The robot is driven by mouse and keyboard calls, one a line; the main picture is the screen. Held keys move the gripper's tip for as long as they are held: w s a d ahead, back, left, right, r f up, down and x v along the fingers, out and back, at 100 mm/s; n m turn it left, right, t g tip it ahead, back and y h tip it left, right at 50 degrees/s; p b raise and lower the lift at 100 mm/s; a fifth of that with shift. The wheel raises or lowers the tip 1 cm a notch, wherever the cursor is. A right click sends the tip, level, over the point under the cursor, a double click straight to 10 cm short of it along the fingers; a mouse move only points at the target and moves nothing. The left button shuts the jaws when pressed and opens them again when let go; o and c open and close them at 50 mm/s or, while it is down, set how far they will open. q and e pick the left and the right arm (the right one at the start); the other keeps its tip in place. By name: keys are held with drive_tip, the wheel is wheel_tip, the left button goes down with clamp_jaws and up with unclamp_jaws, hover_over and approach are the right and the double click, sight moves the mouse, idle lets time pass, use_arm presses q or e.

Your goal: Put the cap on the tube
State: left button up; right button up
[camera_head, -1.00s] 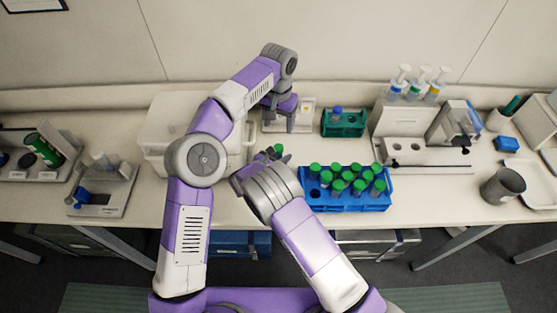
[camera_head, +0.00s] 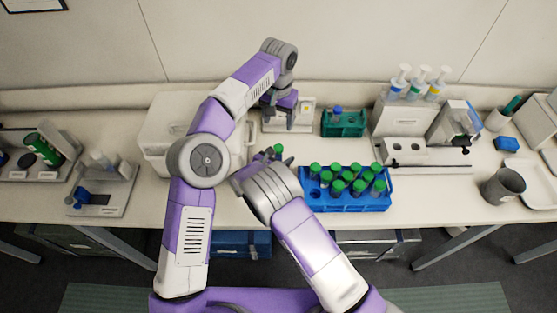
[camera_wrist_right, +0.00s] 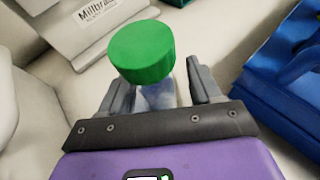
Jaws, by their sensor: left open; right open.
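A green cap (camera_wrist_right: 141,52) sits at the top of a clear tube (camera_wrist_right: 158,97) between the two fingers of my right gripper (camera_wrist_right: 160,92). Gaps show beside the tube, so the right gripper is open around it. I cannot tell how firmly the cap is seated or what supports the tube. In the head view the green cap (camera_head: 278,149) shows just beyond my right gripper (camera_head: 262,163), left of the blue rack. My left gripper (camera_head: 279,112) is open, pointing down farther back, beside a small white device; its fingertips are partly hard to make out.
A blue rack (camera_head: 345,205) with several green-capped tubes stands right of my right gripper. A green rack (camera_head: 343,129) with a blue-capped tube is behind it. A white box (camera_head: 160,133) stands left, partly behind my left arm. Free bench lies right of the blue rack.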

drive_tip(key=v, duration=0.7)
drive_tip(key=shift+s+a, duration=0.15)
